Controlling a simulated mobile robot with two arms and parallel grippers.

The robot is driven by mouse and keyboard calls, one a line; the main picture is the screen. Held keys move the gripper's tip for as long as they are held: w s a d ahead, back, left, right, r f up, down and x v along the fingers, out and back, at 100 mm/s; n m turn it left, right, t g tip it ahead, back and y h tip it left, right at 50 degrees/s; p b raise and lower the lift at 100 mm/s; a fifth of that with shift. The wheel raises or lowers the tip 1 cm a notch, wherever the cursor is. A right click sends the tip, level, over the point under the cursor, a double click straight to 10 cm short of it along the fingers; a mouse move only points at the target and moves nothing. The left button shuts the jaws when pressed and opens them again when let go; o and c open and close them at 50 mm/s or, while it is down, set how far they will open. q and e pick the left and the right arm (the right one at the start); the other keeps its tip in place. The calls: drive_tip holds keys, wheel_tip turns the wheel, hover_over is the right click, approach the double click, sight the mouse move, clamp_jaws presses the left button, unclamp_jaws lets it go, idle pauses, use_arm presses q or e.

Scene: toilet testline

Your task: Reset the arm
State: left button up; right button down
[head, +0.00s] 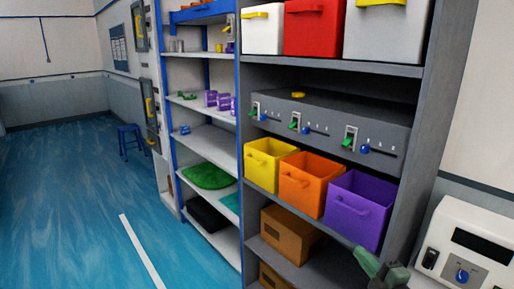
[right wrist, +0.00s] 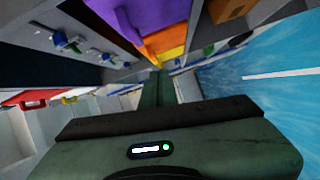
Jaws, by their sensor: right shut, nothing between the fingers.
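My right gripper (head: 366,258) shows at the bottom of the head view, dark green, in front of the grey shelf's lower right part. It is close below the purple bin (head: 358,212) in the picture, and I cannot tell whether it touches the shelf. In the right wrist view its fingers (right wrist: 157,90) lie together with nothing between them. The purple bin (right wrist: 140,25) also shows in that view. My left gripper is in neither view.
The grey shelf (head: 345,68) holds yellow (head: 268,165), orange (head: 308,185) and purple bins below a panel of switches (head: 325,125). A white device (head: 470,245) stands at right. A blue stool (head: 130,140) stands far back; the blue floor at left is mostly clear.

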drive_tip(key=s+a+f+m+g+h, duration=0.3)
drive_tip(key=s+f+m+g, duration=0.1)
drive_tip(key=s+f+m, duration=0.3)
drive_tip(key=s+a+f+m+g+h, duration=0.25)
drive_tip(key=s+f+m, duration=0.3)
drive_tip(key=s, duration=0.45)
drive_tip(key=s+a+f+m+g+y, duration=0.1)
drive_tip(key=s+a+g, duration=0.1)
drive_tip(key=s, duration=0.4)
drive_tip(key=s+a+f+m+g, duration=0.1)
drive_tip(key=s+f+g, duration=0.15)
drive_tip(key=s, duration=0.35)
drive_tip(key=s+a+f+m+g+y, duration=0.1)
drive_tip(key=s+a+m+g, duration=0.15)
drive_tip(key=s, duration=0.35)
wheel_tip(320, 180, down, 25)
drive_tip(key=d+n+g, duration=0.1)
drive_tip(key=g, duration=0.1)
drive_tip(key=s+d+f, duration=0.3)
drive_tip(key=s+f, duration=1.4)
drive_tip(key=shift+s+f+g, duration=0.2)
drive_tip(key=shift+s+g, duration=0.15)
drive_tip(key=shift+s, duration=0.05)
